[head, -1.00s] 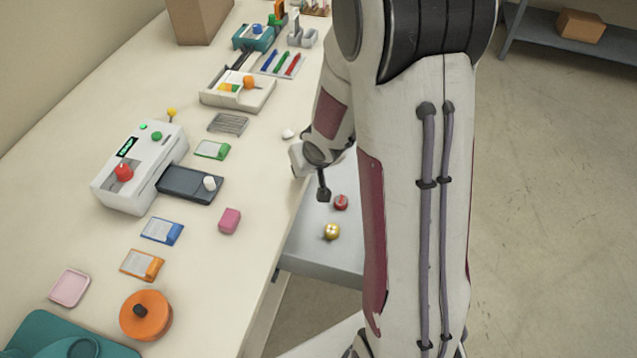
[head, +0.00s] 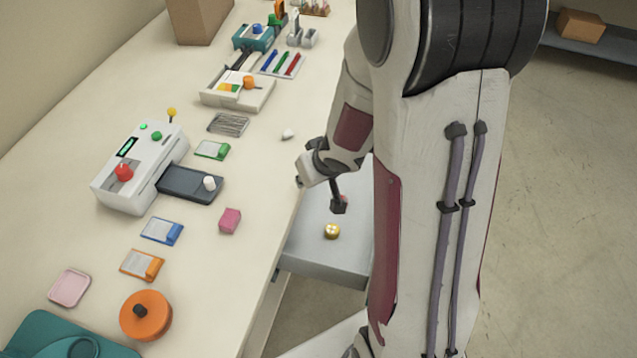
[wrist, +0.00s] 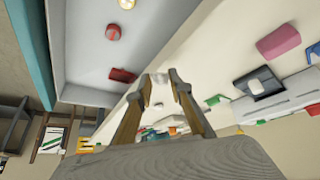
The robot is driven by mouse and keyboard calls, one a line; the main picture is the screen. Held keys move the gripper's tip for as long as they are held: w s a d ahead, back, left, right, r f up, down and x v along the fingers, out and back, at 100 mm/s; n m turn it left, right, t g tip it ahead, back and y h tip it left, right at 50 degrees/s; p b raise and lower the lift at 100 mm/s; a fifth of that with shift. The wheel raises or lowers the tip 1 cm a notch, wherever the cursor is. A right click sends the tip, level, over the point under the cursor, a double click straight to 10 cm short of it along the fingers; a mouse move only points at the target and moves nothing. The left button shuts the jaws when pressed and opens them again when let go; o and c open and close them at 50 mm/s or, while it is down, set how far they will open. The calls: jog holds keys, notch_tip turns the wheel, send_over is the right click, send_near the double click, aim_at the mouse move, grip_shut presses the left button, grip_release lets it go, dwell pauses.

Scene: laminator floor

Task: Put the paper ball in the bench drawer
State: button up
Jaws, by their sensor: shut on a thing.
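A yellow round thing (head: 332,231) and a red round thing (wrist: 112,32) lie in the drawer, with a dark red block (wrist: 122,75) farther along. A pink block (head: 230,221), a laminator (head: 140,180) and several cards stand on the bench. My arm hides the drawer's right part.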

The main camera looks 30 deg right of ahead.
jog(key=shift+w+d+r, duration=0.3)
jog(key=shift+w+r, duration=0.2)
jog(key=shift+r, duration=0.05)
jog(key=shift+w+d+r+n+y, duration=0.3)
jog(key=shift+w+r+n, duration=0.2)
jog(key=shift+w+r, duration=0.15)
jog(key=r+n+y, duration=0.1)
jog(key=r+n, duration=0.1)
jog(key=a+r+n+g+y, duration=0.1)
jog(key=r+n, duration=0.1)
jog(key=a+r+n+y, duration=0.1)
jog(key=r+n, duration=0.1)
jog(key=n, duration=0.1)
jog(key=shift+s, duration=0.3)
jog(key=s+a+n+g+y, duration=0.1)
jog(key=s+a+n, duration=0.2)
jog(key=s, duration=0.4)
jog(key=shift+s+f+n+g, duration=0.3)
jog(key=shift+g, duration=0.1)
jog(key=shift+f, duration=0.15)
